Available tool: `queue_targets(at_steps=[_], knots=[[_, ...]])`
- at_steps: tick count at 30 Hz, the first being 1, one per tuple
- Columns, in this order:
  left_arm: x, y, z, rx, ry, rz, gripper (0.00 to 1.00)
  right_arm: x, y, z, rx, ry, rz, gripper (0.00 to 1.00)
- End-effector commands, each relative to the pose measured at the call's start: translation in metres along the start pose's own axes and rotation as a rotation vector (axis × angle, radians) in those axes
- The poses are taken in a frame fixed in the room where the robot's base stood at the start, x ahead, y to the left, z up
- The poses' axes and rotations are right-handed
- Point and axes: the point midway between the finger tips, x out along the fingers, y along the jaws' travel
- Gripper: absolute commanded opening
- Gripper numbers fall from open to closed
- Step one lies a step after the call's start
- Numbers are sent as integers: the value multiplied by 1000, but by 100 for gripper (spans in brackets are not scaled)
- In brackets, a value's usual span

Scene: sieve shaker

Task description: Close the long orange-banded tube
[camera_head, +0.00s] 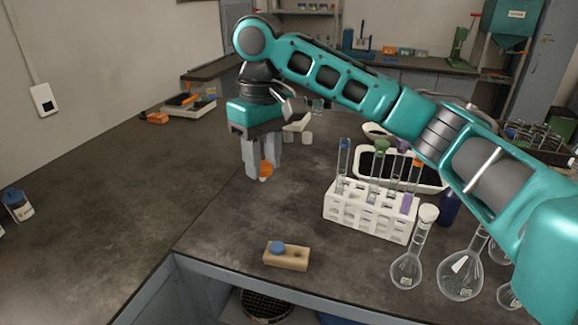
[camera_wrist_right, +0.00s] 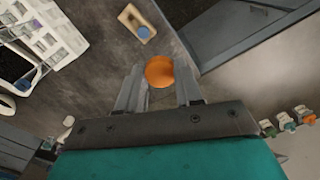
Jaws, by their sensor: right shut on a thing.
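My right gripper (camera_head: 262,175) hangs above the bench left of the rack, shut on an orange stopper (camera_head: 265,170). The stopper's round orange top also shows between the fingers in the right wrist view (camera_wrist_right: 160,71). A white tube rack (camera_head: 368,217) stands at the middle right of the bench with several glass tubes upright in it. The orange-banded tube (camera_head: 414,172) is toward the rack's right side, partly behind other tubes and close to my arm in the picture; its mouth is hard to make out. My left gripper is not in view.
A wooden stopper block (camera_head: 290,262) with a blue stopper (camera_head: 277,247) lies near the front edge. The bench left of the gripper is mostly clear.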

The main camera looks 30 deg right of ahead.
Motion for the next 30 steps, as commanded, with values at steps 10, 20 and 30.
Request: queue_targets(at_steps=[10, 20, 30], knots=[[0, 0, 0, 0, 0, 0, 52, -25, -31, -2, 245, -5, 20, 7], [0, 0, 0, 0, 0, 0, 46, -25, -32, -1, 252, -5, 20, 7], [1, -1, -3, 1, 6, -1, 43, -25, -31, -1, 252, -5, 20, 7]])
